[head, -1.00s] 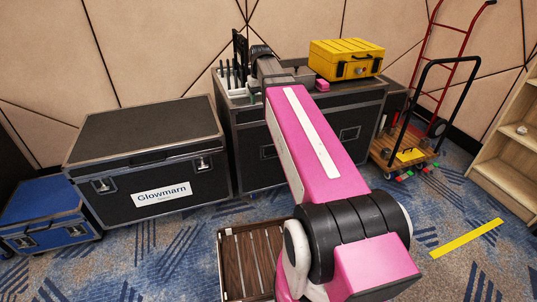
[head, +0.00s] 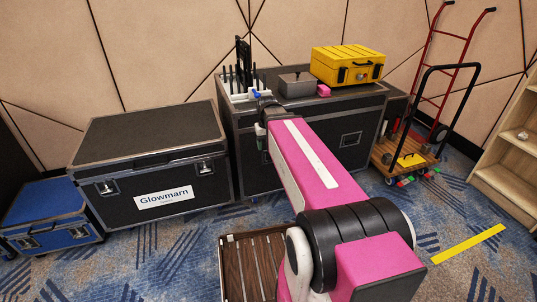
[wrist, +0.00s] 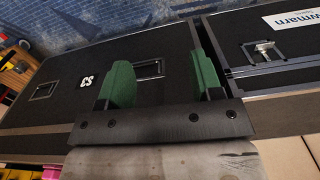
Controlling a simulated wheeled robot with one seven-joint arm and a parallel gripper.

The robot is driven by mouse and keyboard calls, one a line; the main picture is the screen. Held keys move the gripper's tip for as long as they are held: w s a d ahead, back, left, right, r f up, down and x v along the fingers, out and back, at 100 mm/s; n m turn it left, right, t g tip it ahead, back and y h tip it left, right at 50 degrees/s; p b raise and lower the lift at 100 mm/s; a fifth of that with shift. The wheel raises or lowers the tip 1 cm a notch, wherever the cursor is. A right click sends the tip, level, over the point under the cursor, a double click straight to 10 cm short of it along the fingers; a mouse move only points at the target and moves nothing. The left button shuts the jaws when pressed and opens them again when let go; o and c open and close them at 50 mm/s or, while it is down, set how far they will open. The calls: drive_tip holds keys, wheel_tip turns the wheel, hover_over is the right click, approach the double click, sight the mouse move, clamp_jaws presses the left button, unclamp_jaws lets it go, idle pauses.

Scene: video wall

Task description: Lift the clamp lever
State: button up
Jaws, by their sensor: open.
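I cannot make out a clamp lever for sure in either view. A small blue part (head: 257,94) shows on top of the large black case (head: 295,150), just behind my wrist; its shape is too small to tell. My gripper (head: 261,136) hangs in front of the upper front face of this case, with a green finger partly visible. In the wrist view, my gripper (wrist: 163,78) has its two green fingers wide apart with nothing between them. The case front with a recessed handle (wrist: 150,69) and a white label lies beyond them.
On the case top stand a white holder (head: 250,94) with black rods, a grey box (head: 297,84), a pink block (head: 324,90) and a yellow toolbox (head: 347,65). A Glowmarn case (head: 150,140) stands left. A slatted crate (head: 232,275) lies below my arm.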

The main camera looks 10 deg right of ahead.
drive_tip(key=shift+s+f, duration=0.55)
drive_tip(key=shift+f, duration=0.35)
drive_tip(key=shift+s+f, duration=0.55)
drive_tip(key=shift+f, duration=0.3)
